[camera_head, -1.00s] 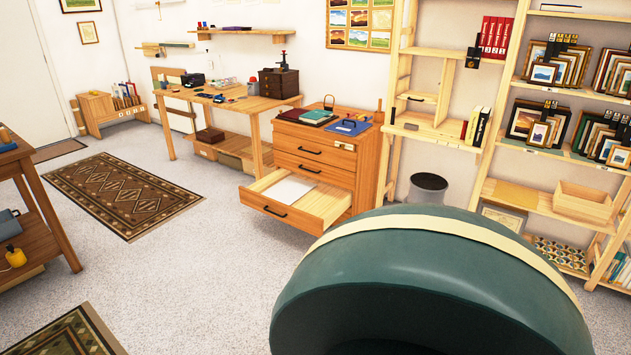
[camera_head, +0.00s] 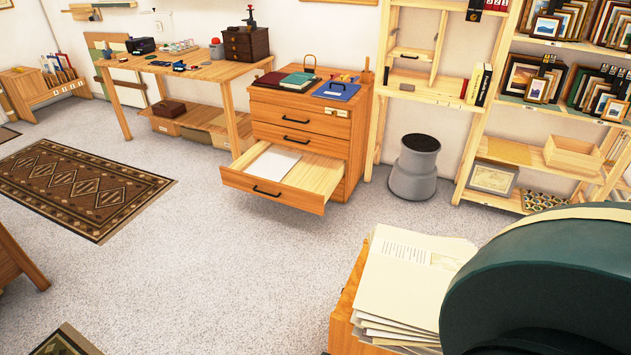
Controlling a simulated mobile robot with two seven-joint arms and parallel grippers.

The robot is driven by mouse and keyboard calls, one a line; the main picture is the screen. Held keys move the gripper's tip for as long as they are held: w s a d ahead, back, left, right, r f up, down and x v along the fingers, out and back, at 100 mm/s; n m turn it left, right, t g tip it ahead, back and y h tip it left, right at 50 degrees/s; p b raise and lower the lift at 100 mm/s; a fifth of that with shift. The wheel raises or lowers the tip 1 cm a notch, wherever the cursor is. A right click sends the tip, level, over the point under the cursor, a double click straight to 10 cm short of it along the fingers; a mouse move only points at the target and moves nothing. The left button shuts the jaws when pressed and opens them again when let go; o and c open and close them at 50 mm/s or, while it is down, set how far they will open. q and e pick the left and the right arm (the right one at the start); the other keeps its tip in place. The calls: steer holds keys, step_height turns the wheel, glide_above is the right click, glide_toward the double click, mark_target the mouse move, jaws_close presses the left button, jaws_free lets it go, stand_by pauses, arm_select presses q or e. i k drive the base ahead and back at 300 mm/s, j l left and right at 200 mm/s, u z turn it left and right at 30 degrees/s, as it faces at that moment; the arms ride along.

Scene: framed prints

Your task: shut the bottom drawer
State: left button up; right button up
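A wooden drawer cabinet (camera_head: 345,132) stands against the back wall, right of the workbench. Its lowest visible drawer (camera_head: 288,195) is pulled well out, with a white sheet of paper (camera_head: 274,163) lying in it. This drawer has a dark bar handle (camera_head: 266,191) on its front. The drawers above it are shut. The open drawer hides part of the cabinet's base. Neither of my grippers is in view.
A large dark green rounded shape (camera_head: 560,275), of unclear identity, fills the lower right. A wooden box of papers (camera_head: 342,325) stands beside it. A grey step stool (camera_head: 414,168) is right of the cabinet. Speckled floor (camera_head: 220,270) before the drawer is clear.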

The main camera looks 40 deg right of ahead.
mark_target(305, 180)
steer(key=i+z, duration=0.35)
steer(key=i+j+z, duration=0.15)
steer(key=z, duration=0.2)
steer(key=i+j+z, duration=0.4)
steer(key=i+j, duration=0.15)
steer(key=i, duration=0.3)
steer(key=i+j+z, duration=0.1)
steer(key=i+j, duration=0.2)
steer(key=i, duration=0.25)
steer(key=i+j+z, duration=0.1)
steer(key=i+j, duration=0.2)
steer(key=i, duration=1.4)
steer(key=l+z, duration=0.05)
steer(key=l, duration=0.05)
